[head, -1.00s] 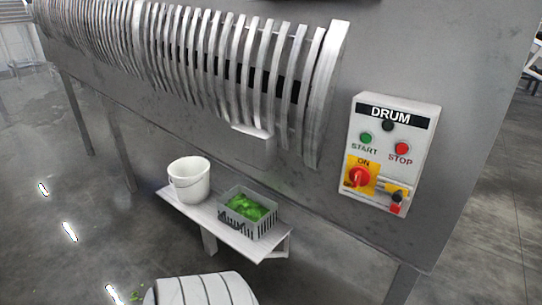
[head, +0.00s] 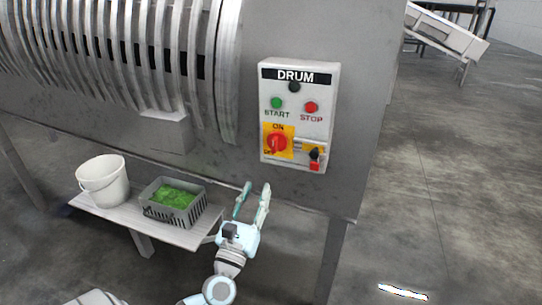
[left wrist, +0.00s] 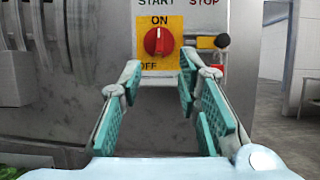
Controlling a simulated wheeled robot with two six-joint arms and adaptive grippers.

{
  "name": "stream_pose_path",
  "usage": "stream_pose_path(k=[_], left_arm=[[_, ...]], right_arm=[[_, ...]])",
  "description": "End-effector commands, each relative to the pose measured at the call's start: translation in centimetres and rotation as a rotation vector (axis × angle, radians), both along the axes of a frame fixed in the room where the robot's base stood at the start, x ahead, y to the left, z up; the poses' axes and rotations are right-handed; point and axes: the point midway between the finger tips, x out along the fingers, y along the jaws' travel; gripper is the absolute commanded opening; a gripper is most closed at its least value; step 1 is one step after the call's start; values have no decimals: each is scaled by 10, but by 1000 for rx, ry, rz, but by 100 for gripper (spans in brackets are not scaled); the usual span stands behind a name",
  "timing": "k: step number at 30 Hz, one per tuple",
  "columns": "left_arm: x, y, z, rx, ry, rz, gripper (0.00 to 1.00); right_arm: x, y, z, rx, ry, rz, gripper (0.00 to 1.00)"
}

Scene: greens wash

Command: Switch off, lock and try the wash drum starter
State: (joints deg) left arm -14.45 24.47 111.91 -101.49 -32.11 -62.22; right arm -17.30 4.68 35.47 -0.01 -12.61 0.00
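The drum starter box (head: 297,116) is on the grey machine's side, with a green START button (head: 277,103), a red STOP button (head: 311,107) and a black round part above them. Its red rotary switch (head: 276,143) sits on a yellow plate; in the left wrist view the switch (left wrist: 159,41) stands upright, its top toward ON. A small red padlock-like part with a black knob (head: 315,160) hangs at the box's lower right. My left gripper (head: 254,186) is open and empty, below the box. In the left wrist view its fingers (left wrist: 160,85) stand apart below the switch. My right gripper is out of view.
A low shelf (head: 190,236) left of my left gripper bears a white bucket (head: 103,183) and a grey crate (head: 150,213) of greens. The drum's curved slats (head: 228,75) stand left of the box. Open floor (head: 440,190) lies to the right.

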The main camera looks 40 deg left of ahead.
Motion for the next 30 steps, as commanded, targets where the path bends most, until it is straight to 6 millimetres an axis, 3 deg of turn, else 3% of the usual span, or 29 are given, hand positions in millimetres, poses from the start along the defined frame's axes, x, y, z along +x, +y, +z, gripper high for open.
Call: stream_pose_path(k=[9, 15, 27, 30], left_arm=[[73, 26, 37, -4, 0, 2, 31], [108, 38, 49, -5, 1, 0, 31], [119, 42, 52, -8, 4, -1, 31], [119, 42, 52, -7, 3, -1, 16]], right_arm=[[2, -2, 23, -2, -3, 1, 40], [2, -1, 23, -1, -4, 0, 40], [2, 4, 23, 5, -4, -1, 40], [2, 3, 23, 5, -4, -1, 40]])
